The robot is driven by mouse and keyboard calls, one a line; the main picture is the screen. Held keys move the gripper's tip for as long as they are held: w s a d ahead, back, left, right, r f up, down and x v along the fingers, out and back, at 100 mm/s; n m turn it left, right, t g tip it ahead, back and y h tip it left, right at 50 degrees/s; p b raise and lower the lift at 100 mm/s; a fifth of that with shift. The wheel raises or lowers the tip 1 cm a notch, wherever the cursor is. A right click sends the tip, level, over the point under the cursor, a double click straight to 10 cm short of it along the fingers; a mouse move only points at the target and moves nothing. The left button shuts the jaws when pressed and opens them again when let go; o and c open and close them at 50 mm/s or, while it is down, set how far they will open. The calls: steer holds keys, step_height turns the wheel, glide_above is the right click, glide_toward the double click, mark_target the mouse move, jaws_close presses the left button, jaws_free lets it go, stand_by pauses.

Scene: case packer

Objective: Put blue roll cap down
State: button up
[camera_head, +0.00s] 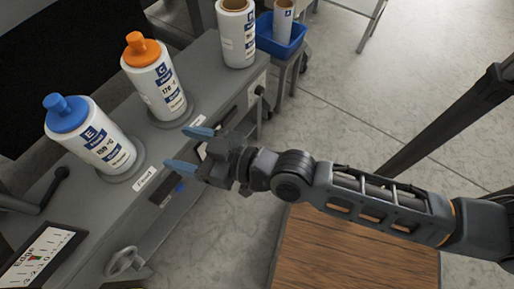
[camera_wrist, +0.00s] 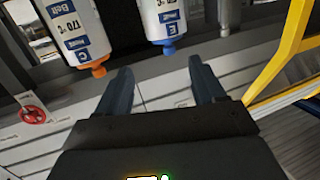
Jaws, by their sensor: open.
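The blue roll cap (camera_head: 66,113) sits on top of the white roll marked E (camera_head: 92,138), which stands on a round base on the grey machine top. In the wrist view the blue cap (camera_wrist: 169,50) shows beyond the fingers, between them in the picture. My gripper (camera_head: 183,148) is open, with nothing between its blue fingertips. It is to the right of the E roll and apart from it, by the machine's front edge. The open gripper also shows in the wrist view (camera_wrist: 160,76).
A white roll marked C (camera_head: 160,90) with an orange cap (camera_head: 142,48) stands beside the E roll. An uncapped roll (camera_head: 236,40) stands farther back. A blue bin (camera_head: 283,43) holds another roll. A yellow frame (camera_wrist: 285,65) is at right in the wrist view.

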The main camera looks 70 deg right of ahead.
steer(key=s+r, duration=0.3)
steer(key=s, duration=0.7)
steer(key=s+r+g, duration=0.1)
steer(key=s+r, duration=0.3)
steer(key=s, duration=0.6)
steer(key=shift+d+n+g, duration=0.15)
steer(key=shift+n+g, duration=0.15)
steer(key=shift+n, duration=0.1)
